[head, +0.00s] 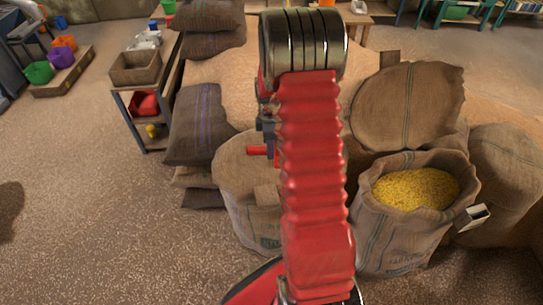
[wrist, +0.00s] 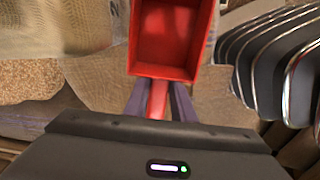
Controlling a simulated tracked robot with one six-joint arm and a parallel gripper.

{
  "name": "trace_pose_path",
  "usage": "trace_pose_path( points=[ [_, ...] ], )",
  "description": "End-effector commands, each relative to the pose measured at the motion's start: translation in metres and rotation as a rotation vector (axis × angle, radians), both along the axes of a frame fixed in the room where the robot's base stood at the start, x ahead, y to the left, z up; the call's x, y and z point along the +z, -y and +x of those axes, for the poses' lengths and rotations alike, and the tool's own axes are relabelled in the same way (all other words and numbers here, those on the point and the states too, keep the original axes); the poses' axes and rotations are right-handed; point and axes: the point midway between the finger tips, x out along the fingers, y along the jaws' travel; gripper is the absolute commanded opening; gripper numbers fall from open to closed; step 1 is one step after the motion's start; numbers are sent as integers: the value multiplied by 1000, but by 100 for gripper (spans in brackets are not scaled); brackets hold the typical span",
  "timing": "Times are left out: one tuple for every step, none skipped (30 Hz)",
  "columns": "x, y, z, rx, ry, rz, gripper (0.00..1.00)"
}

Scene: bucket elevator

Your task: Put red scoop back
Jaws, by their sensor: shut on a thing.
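The red scoop (wrist: 172,38) fills the top middle of the wrist view, its hollow open toward the camera and empty. My gripper (wrist: 158,102) is shut on its red handle (wrist: 157,100), with one dark finger on each side. In the head view my red arm hides most of the gripper and scoop. A short red piece (head: 257,150) shows left of the arm, in front of a burlap sack; I cannot tell which part of the scoop it is. An open sack of yellow grain (head: 415,188) stands right of the arm.
Full sacks (head: 205,125) are stacked left of the arm. A shelf stand (head: 137,108) with a wooden box (head: 135,68) and a red container (head: 143,103) stands farther left. A pale metal-like piece (head: 473,216) sticks out by the grain sack. The floor at front left is clear.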

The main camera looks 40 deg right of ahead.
Motion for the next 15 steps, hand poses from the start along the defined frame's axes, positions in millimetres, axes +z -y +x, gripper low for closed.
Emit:
trace_pose_path(
  points=[
    [0,0,0,0,0,0,0],
    [0,0,0,0,0,0,0],
    [-1,0,0,0,0,0,0],
    [-3,0,0,0,-1,1,0],
    [-5,0,0,0,-1,1,0],
    [-9,0,0,0,-2,1,0],
    [-13,0,-1,0,-2,1,0],
    [-18,0,-1,0,-2,2,0],
    [-24,0,-1,0,-2,2,0],
    [-28,0,-1,0,-2,2,0],
    [-32,0,-1,0,-2,2,0],
    [-37,0,-1,0,-2,2,0],
    [-40,0,-1,-1,-2,1,0],
    [-42,0,0,-1,-1,1,0],
    [-44,0,0,-1,-1,1,0]
  ],
)
